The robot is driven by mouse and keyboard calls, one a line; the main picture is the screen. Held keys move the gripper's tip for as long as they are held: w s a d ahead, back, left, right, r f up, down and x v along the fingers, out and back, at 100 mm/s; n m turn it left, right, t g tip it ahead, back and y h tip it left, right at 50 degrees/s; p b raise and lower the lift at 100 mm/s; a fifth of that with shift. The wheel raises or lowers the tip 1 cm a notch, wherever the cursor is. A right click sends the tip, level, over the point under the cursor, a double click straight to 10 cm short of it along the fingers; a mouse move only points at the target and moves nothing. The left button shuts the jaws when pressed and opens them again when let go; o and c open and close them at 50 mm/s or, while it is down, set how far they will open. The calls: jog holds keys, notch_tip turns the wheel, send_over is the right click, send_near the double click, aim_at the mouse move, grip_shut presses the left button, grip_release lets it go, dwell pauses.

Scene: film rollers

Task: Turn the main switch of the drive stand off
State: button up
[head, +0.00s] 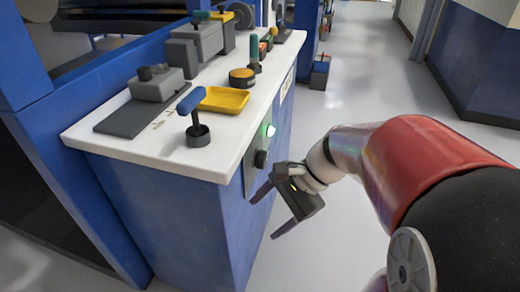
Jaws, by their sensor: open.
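The drive stand (190,230) is a blue cabinet with a white top. On its right side is a grey panel (250,172) with a lit green lamp (270,130) near the top edge. Below the lamp is a dark knob (261,159), which looks like the main switch. Its turned position is too small to tell. My gripper (265,216) is open and empty, just below and in front of the knob. Its two fingers point left towards the cabinet side, and no contact with the knob shows.
A toolbox (320,72) stands on the floor behind. The floor to the right is clear up to a blue wall.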

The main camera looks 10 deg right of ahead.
jog(key=w+d+m+t+y, duration=0.2)
jog(key=w+m+y, duration=0.3)
jog(key=w+m, duration=0.15)
jog(key=m+t+y+b, duration=0.1)
jog(key=m+t+y, duration=0.2)
jog(key=m+t, duration=0.45)
send_near(267, 160)
jog(key=a+m+g, duration=0.1)
jog(key=x, duration=0.5)
jog(key=b+x, duration=0.1)
jog(key=x, duration=0.2)
jog(key=shift+w+r, duration=0.35)
jog(key=shift+r, duration=0.05)
jog(key=shift+c, duration=0.3)
jog(key=c, duration=0.9)
